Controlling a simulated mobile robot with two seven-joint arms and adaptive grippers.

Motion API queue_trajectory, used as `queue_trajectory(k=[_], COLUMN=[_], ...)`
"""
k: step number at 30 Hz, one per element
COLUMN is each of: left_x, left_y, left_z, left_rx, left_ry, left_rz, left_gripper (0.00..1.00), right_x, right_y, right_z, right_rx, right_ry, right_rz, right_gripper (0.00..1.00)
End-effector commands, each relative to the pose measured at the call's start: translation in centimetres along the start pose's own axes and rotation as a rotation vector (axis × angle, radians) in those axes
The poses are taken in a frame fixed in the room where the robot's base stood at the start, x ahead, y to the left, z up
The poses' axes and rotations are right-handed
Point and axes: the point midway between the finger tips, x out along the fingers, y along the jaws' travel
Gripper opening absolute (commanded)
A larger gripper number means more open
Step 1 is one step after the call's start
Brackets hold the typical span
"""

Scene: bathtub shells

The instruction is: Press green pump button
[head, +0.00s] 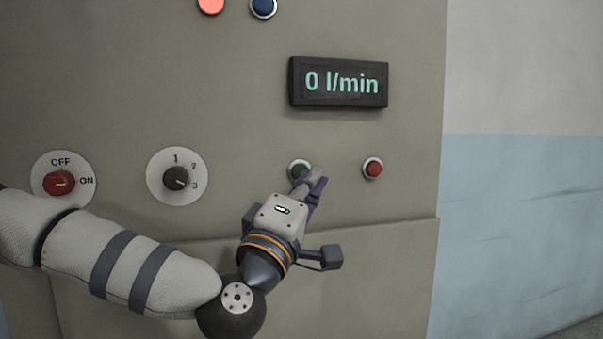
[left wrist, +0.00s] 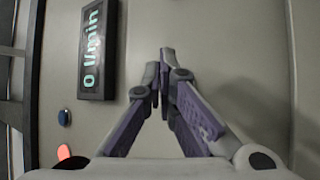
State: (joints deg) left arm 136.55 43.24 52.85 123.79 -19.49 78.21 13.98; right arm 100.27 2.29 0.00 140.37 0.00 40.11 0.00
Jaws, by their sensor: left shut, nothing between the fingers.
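The green pump button (head: 299,169) sits on the grey panel in the head view, below the display. My left gripper (head: 315,175) is shut and empty, with its fingertips at the button's lower right edge, covering part of it. I cannot tell whether they touch it. In the left wrist view the closed fingers of my left gripper (left wrist: 166,55) point at the panel, and the green button is hidden there. The display (head: 339,82) reads "0 l/min"; it also shows in the left wrist view (left wrist: 97,48). My right gripper is not in view.
A red button (head: 373,168) is close to the right of the green one. A red OFF/ON switch (head: 59,183) and a black three-position knob (head: 176,179) are to the left. An orange-red lamp (head: 211,4) and a blue button (head: 263,7) are above.

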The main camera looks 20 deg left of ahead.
Motion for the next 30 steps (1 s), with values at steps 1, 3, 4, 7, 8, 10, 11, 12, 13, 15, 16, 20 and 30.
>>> queue_trajectory(k=[1,3,4,7,8,10,11,12,13,15,16,20,30], left_x=[0.00,0.00,0.00,0.00,0.00,0.00,0.00,0.00,0.00,0.01,0.03,0.32,0.59], left_y=[0.00,0.00,0.00,0.00,0.00,0.00,0.00,0.00,0.00,0.00,-0.02,-0.17,-0.44], left_z=[0.01,0.01,0.01,0.01,0.01,0.01,0.01,0.01,0.01,0.00,-0.02,-0.25,-0.43], left_rx=[0.000,0.000,0.000,0.000,0.000,0.000,0.000,0.000,0.000,0.000,0.000,0.000,0.000], left_ry=[0.000,0.000,0.000,0.000,0.000,0.000,0.000,0.000,0.000,0.000,0.000,0.001,0.000], left_rz=[0.000,0.000,0.000,0.000,0.000,0.000,0.000,0.000,0.000,0.000,0.000,0.001,0.000], left_gripper=[0.00,0.00,0.00,0.00,0.00,0.00,0.00,0.00,0.00,0.00,0.00,0.00,0.00], right_x=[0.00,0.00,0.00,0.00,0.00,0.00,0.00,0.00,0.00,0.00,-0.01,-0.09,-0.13], right_y=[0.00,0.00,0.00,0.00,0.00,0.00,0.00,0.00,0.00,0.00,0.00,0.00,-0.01], right_z=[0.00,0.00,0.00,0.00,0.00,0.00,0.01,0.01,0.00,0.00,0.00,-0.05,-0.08], right_rx=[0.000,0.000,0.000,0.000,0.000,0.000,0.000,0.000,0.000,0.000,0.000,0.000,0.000], right_ry=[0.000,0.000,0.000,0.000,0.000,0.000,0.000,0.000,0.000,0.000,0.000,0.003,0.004], right_rz=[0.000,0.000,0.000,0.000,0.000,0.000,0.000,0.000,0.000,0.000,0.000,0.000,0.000], right_gripper=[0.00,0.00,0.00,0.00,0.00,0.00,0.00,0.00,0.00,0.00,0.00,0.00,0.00])
